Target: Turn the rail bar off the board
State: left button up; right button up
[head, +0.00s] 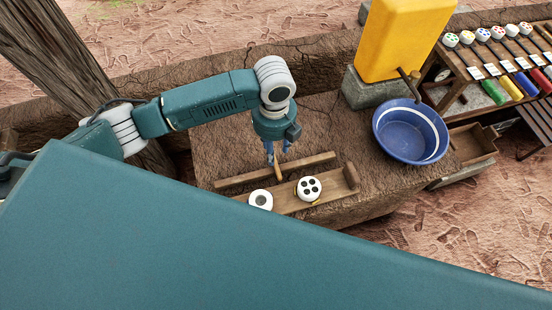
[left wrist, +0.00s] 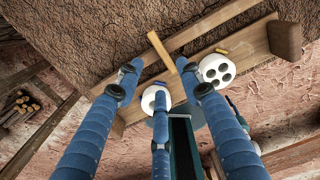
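A wooden board (head: 326,192) lies on the earthen block, with an upright wooden end piece at its right. A long wooden bar (head: 240,180) lies along the board's far side. A short pale stick (head: 278,171) reaches across from this bar towards the board; it also shows in the left wrist view (left wrist: 160,50). I cannot tell which of the two is called the rail bar. A white four-hole disc (head: 309,188) and a white ring-like disc (head: 260,199) are at the board. My left gripper (head: 276,156) points down above the bar, its blue fingers apart, holding nothing visible.
A blue basin (head: 411,130) stands right on the block, near a yellow container (head: 394,40) on a grey stone block. A table (head: 480,70) with rollers and stamps is at the upper right. A wooden post (head: 65,45) rises behind my left arm.

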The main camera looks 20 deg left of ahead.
pick_arm(q)
send_over(275, 166)
notch_tip(275, 166, down, 5)
jog(key=shift+s+f, duration=0.1)
jog(key=shift+s, duration=0.05)
notch_tip(275, 166, down, 3)
jog(key=shift+f, duration=0.55)
pick_arm(e)
jog(key=shift+s, duration=0.35)
pick_arm(q)
jog(key=shift+c, duration=0.3)
pick_arm(e)
jog(key=shift+d, duration=0.1)
pick_arm(q)
jog(key=c, duration=0.9)
grip_shut()
pick_arm(e)
jog(key=shift+s+d, duration=0.1)
jog(key=shift+s, duration=0.15)
